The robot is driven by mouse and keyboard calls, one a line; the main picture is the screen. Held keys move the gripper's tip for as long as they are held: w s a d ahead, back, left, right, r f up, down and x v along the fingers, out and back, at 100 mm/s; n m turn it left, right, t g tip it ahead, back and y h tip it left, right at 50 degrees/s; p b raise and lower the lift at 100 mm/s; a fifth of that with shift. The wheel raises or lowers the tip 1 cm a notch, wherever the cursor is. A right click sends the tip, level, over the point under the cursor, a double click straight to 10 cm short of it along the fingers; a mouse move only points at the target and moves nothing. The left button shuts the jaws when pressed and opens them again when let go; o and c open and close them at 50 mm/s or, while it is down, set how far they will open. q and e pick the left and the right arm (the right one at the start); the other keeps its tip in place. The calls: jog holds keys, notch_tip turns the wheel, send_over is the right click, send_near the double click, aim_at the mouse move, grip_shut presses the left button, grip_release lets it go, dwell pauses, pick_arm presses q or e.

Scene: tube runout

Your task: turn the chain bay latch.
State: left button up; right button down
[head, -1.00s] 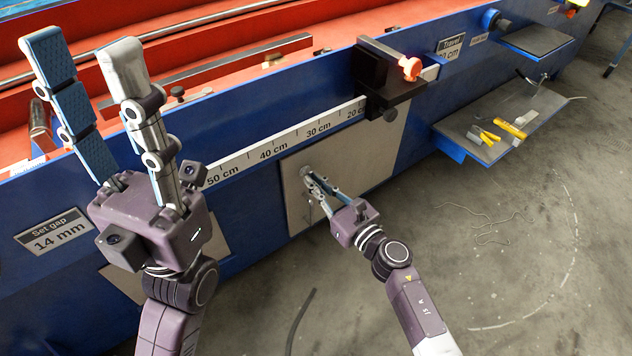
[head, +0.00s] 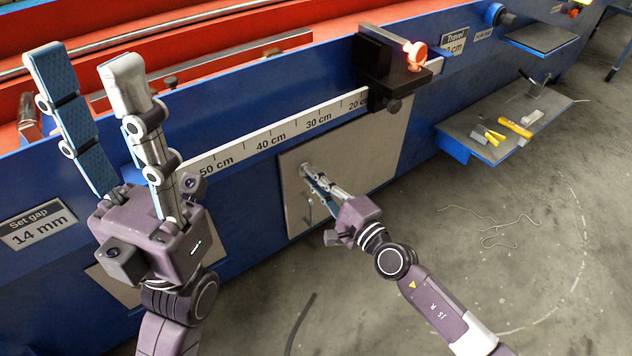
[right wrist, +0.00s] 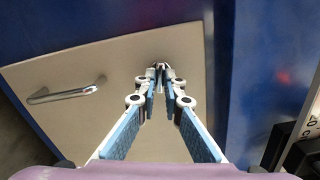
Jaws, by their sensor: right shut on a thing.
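The chain bay door is a pale panel (head: 370,150) set in the blue machine side. It also fills much of the right wrist view (right wrist: 60,75). My right gripper (head: 307,170) is at the panel's upper left part. In the right wrist view its fingertips (right wrist: 161,68) meet at a small dark latch on the panel, shut on it. The fingertips hide most of the latch, so its exact angle cannot be told. A metal handle (right wrist: 66,93) sits on the panel apart from the gripper. My left gripper (head: 82,70) is raised, open and empty, in front of the machine.
A white ruler (head: 270,142) runs along the machine above the panel. A black stop block with an orange knob (head: 416,52) sits above the panel's right side. A grey shelf (head: 490,130) holds yellow-handled tools. Loose wire lies on the floor (head: 500,225).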

jog(key=c, duration=2.5)
grip_release()
jog(key=shift+n, duration=0.9)
jog(key=o, duration=0.5)
jog(key=shift+c, duration=0.2)
jog(key=v, duration=0.6)
jog(key=shift+p, duration=0.3)
